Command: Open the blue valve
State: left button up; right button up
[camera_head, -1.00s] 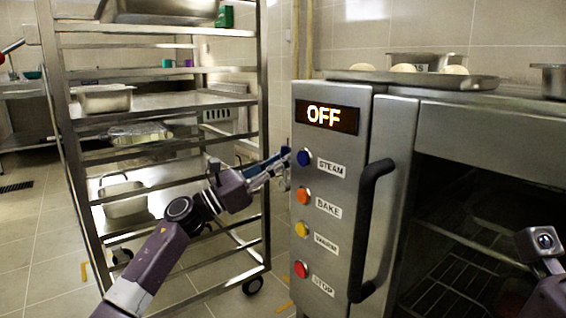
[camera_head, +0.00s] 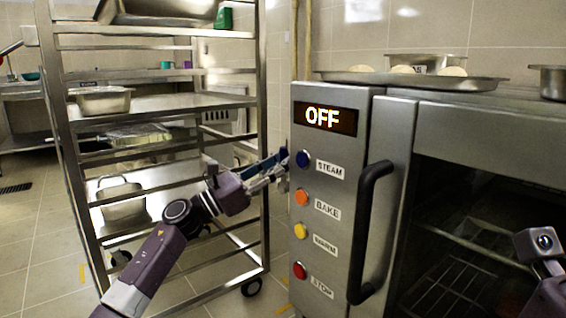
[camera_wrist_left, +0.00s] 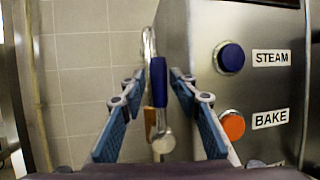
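The blue valve (camera_wrist_left: 158,82) shows in the left wrist view as a metal lever with a blue grip, upright beside the oven's left side wall. My left gripper (camera_wrist_left: 156,80) is open, with one blue-padded finger on each side of the blue grip. Gaps show between the fingers and the grip; how far the valve lies in depth is hard to tell. In the head view my left gripper (camera_head: 280,168) is at the oven's left front edge, and the valve is mostly hidden there. My right gripper's fingers are out of view; only part of that arm shows at lower right.
The steel oven (camera_head: 395,150) has an OFF display (camera_head: 326,117), a blue STEAM button (camera_head: 303,158), an orange BAKE button (camera_head: 301,197) and a black door handle (camera_head: 372,230). A wheeled steel rack (camera_head: 263,110) stands left, close to my left arm. A tray (camera_head: 460,83) lies on the oven.

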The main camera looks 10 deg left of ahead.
pick_arm(q)
jog(key=v, duration=0.8)
dwell(0.4)
